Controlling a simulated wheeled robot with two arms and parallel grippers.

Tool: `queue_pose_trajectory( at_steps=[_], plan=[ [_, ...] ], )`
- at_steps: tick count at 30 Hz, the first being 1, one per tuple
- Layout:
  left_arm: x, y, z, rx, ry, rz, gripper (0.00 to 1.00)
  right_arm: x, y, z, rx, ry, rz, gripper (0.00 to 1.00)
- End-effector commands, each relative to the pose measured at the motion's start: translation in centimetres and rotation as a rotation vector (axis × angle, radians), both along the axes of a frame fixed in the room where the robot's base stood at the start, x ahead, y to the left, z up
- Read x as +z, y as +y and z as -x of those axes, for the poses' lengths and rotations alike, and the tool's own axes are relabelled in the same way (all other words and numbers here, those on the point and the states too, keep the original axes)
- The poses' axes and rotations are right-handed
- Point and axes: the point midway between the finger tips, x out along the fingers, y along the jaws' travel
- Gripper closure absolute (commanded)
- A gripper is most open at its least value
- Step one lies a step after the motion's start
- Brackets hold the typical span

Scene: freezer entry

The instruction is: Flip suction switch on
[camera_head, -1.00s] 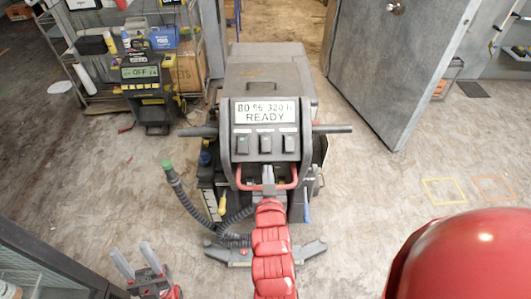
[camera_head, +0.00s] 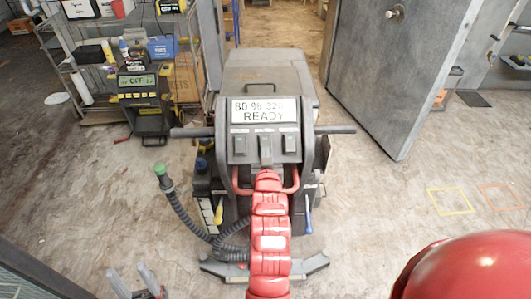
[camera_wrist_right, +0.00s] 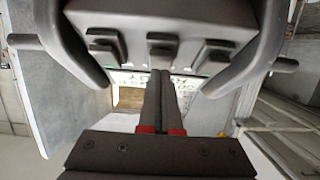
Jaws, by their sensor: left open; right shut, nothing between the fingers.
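A grey floor machine (camera_head: 270,75) faces me with a display (camera_head: 265,111) that reads READY. Its panel has three dark rocker switches: a left one (camera_head: 240,146), a middle one and a right one (camera_head: 289,145). Their labels are too small to read, so I cannot tell which is suction. My right gripper (camera_head: 265,152) is shut and empty in front of the middle switch, mostly hiding it. In the right wrist view, upside down, its fingertips (camera_wrist_right: 160,74) are close by the middle switch (camera_wrist_right: 162,45); contact is unclear. My left gripper (camera_head: 132,280) is open, low at left.
Handlebars (camera_head: 335,129) stick out on both sides of the panel, and a red bar (camera_head: 235,182) runs below it. A hose (camera_head: 185,212) hangs at left. A charger (camera_head: 146,95) reading OFF stands by the shelf. A grey door (camera_head: 400,75) stands open at right.

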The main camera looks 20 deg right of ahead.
Motion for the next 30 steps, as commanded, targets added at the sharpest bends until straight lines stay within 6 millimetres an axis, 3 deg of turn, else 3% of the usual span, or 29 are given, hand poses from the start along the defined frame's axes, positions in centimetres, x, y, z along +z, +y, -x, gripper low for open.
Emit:
queue_pose_trajectory(
  at_steps=[15,19,22,24,30],
  plan=[
    [0.1,0.0,0.0,0.000,0.000,0.000,0.50,-0.8,-0.1,-0.4,0.000,-0.004,0.000,1.00],
    [-1.4,0.0,0.0,0.000,0.000,0.000,0.50,-1.9,-0.2,-0.5,-0.001,-0.030,0.009,1.00],
    [-3.7,0.0,0.0,0.000,0.000,0.000,0.50,-3.0,-0.2,-0.7,-0.001,-0.086,0.026,1.00],
    [-2.8,0.0,0.0,0.000,0.001,0.000,0.50,-1.9,-0.2,-0.7,-0.001,-0.093,0.027,1.00],
    [-2.6,0.0,0.0,0.000,0.000,0.000,0.50,-1.7,-0.2,-0.7,-0.001,-0.093,0.026,1.00]
  ],
)
